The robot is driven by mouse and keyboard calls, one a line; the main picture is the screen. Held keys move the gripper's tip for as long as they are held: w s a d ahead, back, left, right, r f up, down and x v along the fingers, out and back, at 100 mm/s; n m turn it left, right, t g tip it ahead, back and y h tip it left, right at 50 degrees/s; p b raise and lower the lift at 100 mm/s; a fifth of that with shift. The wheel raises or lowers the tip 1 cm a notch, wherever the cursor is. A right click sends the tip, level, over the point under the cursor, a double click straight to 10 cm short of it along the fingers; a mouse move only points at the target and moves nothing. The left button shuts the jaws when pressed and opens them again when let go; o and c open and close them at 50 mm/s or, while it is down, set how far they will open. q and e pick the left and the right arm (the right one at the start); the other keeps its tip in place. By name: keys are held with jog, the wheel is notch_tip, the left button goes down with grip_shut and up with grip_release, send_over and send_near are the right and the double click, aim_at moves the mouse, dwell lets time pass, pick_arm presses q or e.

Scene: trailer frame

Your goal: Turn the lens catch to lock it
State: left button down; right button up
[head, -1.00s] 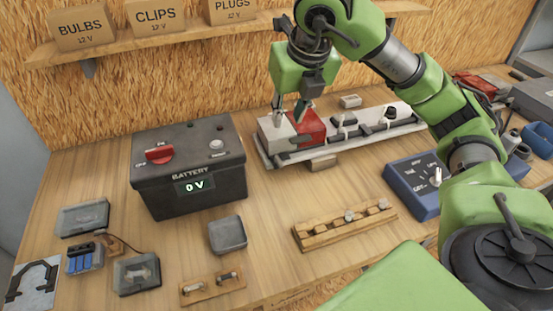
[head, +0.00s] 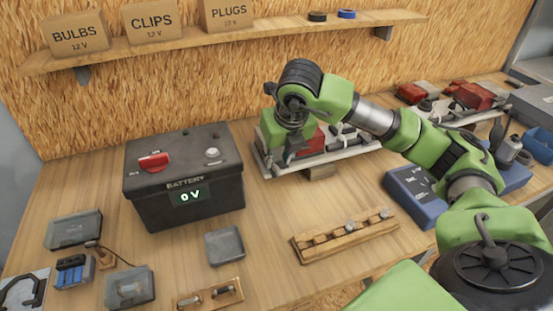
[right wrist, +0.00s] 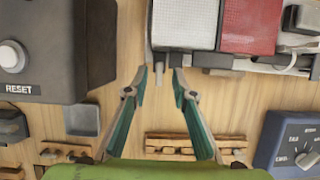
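The lamp's red lens (head: 312,144) sits on the pale trailer frame board. In the right wrist view the white lens (right wrist: 185,24) and the red lens (right wrist: 250,25) lie side by side at the top. A narrow grey piece (right wrist: 150,60) shows at the white lens's left edge; I cannot tell whether it is the catch, or how the catch is turned. My right gripper (right wrist: 160,72) is open and empty, its fingertips apart just below the white lens in that view. In the head view my wrist hides the white lens. My left gripper is not in view.
A wooden rack (head: 345,236) lies in front, with a blue meter (head: 412,196) to the right. A grey dish (head: 224,246) is nearer. A shelf (head: 200,40) with boxes runs behind.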

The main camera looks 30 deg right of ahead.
aim_at(277, 170)
jog(key=shift+x, duration=1.45)
grip_shut()
